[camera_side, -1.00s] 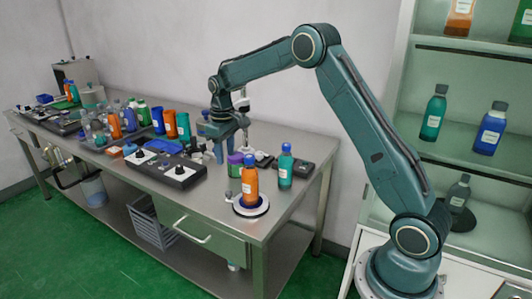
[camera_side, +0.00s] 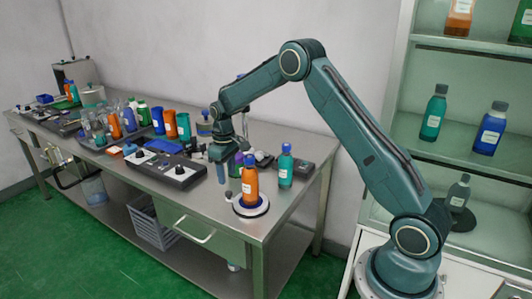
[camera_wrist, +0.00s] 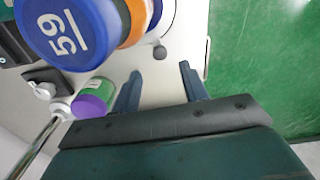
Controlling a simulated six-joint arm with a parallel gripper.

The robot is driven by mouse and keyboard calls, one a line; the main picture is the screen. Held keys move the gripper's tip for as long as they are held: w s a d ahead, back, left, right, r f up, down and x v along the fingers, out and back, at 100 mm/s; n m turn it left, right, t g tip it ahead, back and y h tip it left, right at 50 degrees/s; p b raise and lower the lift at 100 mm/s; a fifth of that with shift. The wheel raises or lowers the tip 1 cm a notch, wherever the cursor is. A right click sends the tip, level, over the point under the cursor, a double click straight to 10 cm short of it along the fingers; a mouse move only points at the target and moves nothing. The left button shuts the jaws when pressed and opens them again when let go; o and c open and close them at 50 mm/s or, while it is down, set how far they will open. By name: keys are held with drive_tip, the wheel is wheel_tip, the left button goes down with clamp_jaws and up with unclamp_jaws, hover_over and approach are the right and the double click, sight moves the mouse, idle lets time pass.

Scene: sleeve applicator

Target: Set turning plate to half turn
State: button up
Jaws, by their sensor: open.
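The turning plate (camera_side: 262,208) is a white disc with a dark blue ring, near the front right corner of the bench. An orange bottle (camera_side: 250,187) with a blue cap stands on it. A small grey knob (camera_side: 229,195) sits at the plate's left edge. In the wrist view the bottle's blue cap (camera_wrist: 65,32), marked 59, looms large, and the knob (camera_wrist: 160,52) shows ahead of my fingertips, between their lines. My gripper (camera_wrist: 158,78) is open and empty, above the bench beside the plate. In the side view its fingers are partly hidden.
A green bottle with a purple cap (camera_wrist: 90,103) stands close to my left finger in the wrist view. A teal bottle (camera_side: 285,168) stands behind the plate. A black control box with knobs (camera_side: 165,168) lies to the left. The bench's front edge is close.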

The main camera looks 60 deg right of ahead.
sight(228, 192)
drive_tip(key=shift+f, duration=3.6)
clamp_jaws()
